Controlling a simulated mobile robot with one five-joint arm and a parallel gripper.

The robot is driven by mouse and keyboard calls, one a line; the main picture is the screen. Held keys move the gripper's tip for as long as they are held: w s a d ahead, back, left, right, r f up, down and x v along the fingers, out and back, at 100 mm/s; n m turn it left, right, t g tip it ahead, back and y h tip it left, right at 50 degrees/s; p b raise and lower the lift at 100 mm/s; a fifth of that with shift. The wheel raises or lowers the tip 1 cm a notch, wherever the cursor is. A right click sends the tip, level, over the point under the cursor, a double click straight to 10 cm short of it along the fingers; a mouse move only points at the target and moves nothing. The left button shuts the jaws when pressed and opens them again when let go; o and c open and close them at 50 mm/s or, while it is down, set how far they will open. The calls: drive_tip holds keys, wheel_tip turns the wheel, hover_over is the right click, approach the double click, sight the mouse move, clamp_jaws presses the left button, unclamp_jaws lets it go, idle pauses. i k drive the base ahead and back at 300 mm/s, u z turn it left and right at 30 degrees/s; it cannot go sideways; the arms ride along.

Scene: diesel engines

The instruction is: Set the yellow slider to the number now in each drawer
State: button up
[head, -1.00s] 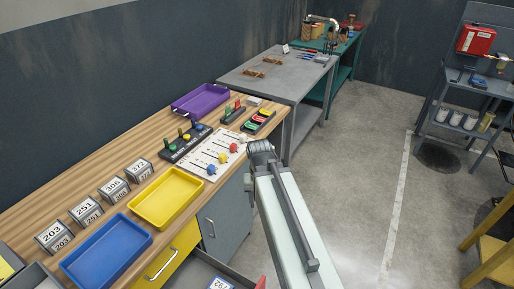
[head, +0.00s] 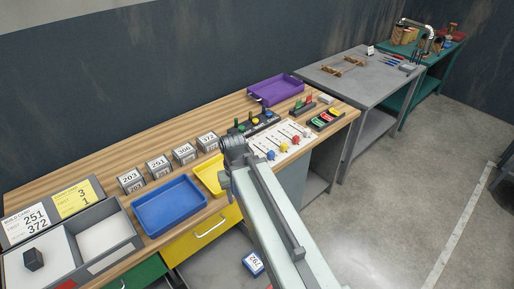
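A yellow drawer front (head: 200,233) and a green drawer front (head: 138,274) show under the bench. A blue-edged tag reading 267 (head: 253,263) lies low beside my arm; what holds it is largely cut off. My gripper (head: 234,149) is at the arm's far end, seen from behind, left of the slider board in the picture. Its fingers are hidden.
On the bench are a blue tray (head: 170,207), a partly hidden yellow tray (head: 208,172), a purple tray (head: 275,91), number blocks (head: 158,165) and a build card (head: 55,212). A grey table (head: 367,81) stands beyond. Open floor lies to the right.

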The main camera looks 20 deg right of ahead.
sight(284, 146)
drive_tip(key=u, duration=1.9)
drive_tip(key=k, duration=1.1)
drive_tip(key=z, duration=0.7)
drive_tip(key=i, duration=1.05)
drive_tip(key=u, duration=0.05)
